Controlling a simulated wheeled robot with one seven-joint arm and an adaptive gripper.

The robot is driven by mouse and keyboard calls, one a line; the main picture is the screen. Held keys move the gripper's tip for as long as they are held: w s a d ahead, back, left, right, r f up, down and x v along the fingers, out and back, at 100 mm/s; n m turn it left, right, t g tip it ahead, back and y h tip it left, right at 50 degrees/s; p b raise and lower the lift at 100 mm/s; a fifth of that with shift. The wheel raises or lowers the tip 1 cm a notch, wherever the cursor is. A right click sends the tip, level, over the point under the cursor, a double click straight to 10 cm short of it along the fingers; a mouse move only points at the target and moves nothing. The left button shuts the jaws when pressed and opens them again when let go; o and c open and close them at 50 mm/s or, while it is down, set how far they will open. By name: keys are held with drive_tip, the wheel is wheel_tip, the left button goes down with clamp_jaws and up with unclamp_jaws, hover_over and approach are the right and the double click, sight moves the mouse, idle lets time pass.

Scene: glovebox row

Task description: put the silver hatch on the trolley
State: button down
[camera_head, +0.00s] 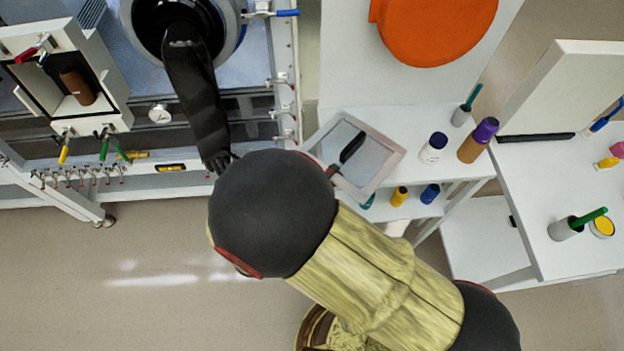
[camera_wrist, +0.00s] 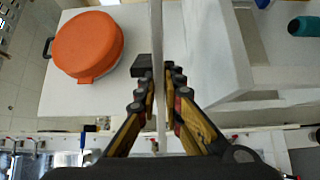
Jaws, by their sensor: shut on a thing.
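The silver hatch (camera_head: 372,168) is a square grey plate with a paler border, in the middle of the head view. In the wrist view the hatch (camera_wrist: 157,35) shows edge-on as a thin upright strip between the fingers. My gripper (camera_wrist: 160,85) is shut on it. In the head view a black finger lies across the plate, and my wrist hides the rest of the gripper. The hatch appears above or beside a white unit (camera_head: 400,120) with a lower shelf, perhaps the trolley; I cannot tell if they touch.
A large orange round container (camera_head: 435,30) stands on a white surface (camera_head: 345,75). A white bottle (camera_head: 433,148), a purple-capped brown bottle (camera_head: 478,140) and a pen cup (camera_head: 461,115) stand right of the hatch. The glovebox (camera_head: 245,100) with a black glove (camera_head: 195,90) is left.

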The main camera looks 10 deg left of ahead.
drive_tip(key=w+a+f+b, duration=0.3)
drive_tip(key=a+f+b, duration=0.1)
drive_tip(key=f, duration=0.5)
drive_tip(key=shift+a+f, duration=0.25)
drive_tip(key=shift+a, duration=0.5)
drive_tip(key=c, duration=1.9)
unclamp_jaws()
drive_tip(key=p+v, duration=0.2)
drive_tip(key=v, duration=1)
drive_tip(key=shift+d, duration=0.1)
